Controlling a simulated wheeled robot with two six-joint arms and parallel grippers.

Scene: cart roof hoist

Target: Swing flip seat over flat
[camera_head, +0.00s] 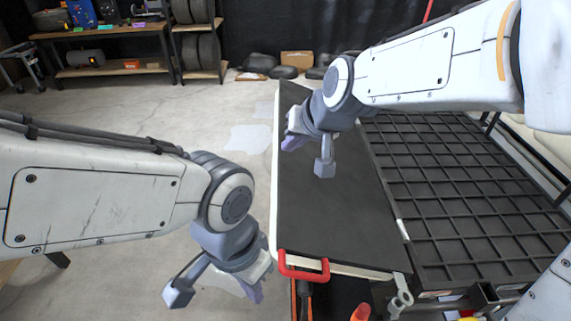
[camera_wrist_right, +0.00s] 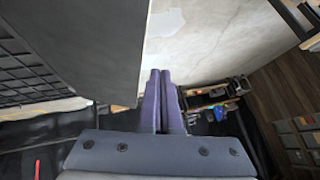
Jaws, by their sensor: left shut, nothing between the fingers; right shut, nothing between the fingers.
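The flip seat (camera_head: 335,215) is a long black panel with a pale rim, lying beside the black grid deck; I cannot tell whether it is fully level. A red handle (camera_head: 303,268) is on its near end, and a grey bracket (camera_head: 402,298) sits at its near right corner. My right gripper (camera_head: 292,143) is shut and empty over the seat's left edge; in the right wrist view its purple fingers (camera_wrist_right: 161,75) are together beside the panel (camera_wrist_right: 85,40). My left gripper (camera_head: 252,292) is shut and empty, left of the red handle and apart from it.
The black grid deck (camera_head: 460,185) fills the right side. Shelves with tyres and tools (camera_head: 110,50) stand at the back left. Boxes and dark bags (camera_head: 285,65) lie along the back wall. Concrete floor (camera_head: 120,110) left of the seat is clear.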

